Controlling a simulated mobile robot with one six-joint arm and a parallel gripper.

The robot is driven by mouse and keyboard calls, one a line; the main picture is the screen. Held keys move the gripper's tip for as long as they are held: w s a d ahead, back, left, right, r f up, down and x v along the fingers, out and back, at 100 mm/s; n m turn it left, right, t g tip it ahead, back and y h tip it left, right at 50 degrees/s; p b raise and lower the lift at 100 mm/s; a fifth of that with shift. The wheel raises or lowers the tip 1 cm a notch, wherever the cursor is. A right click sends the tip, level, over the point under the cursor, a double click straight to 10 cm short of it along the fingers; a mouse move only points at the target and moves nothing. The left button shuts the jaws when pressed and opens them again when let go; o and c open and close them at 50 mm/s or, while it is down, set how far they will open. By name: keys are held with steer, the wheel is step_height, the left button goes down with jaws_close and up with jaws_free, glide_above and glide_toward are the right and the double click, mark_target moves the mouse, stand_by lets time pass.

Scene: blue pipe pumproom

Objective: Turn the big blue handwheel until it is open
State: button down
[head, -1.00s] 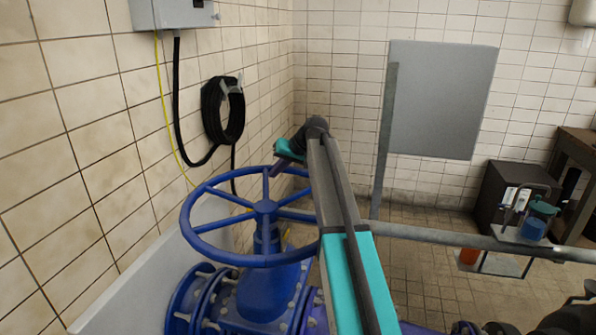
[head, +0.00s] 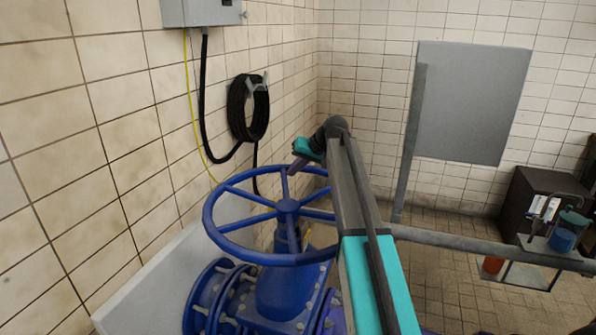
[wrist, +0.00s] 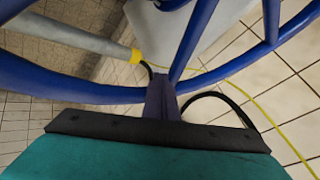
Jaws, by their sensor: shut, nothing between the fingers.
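The big blue handwheel (head: 288,206) sits level on top of a blue valve body (head: 285,290), left of the middle in the head view. Its rim and spokes look whole, partly hidden on the right by my arm. My gripper (head: 296,165) is over the far side of the rim, pointing down. In the wrist view the shut fingers (wrist: 162,100) reach down beside the blue rim (wrist: 70,85), close to a spoke (wrist: 192,42). I cannot tell whether they touch the wheel. Nothing is held between them.
A tiled wall with a coiled black hose (head: 248,108) and a yellow cable (head: 190,110) stands close on the left. A grey pipe rail (head: 480,246) crosses on the right, with a grey panel (head: 472,105) behind. Tiled floor shows beyond the rail.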

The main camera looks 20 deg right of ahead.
steer(key=p+v, duration=0.4)
steer(key=v, duration=0.6)
steer(key=shift+d, duration=0.2)
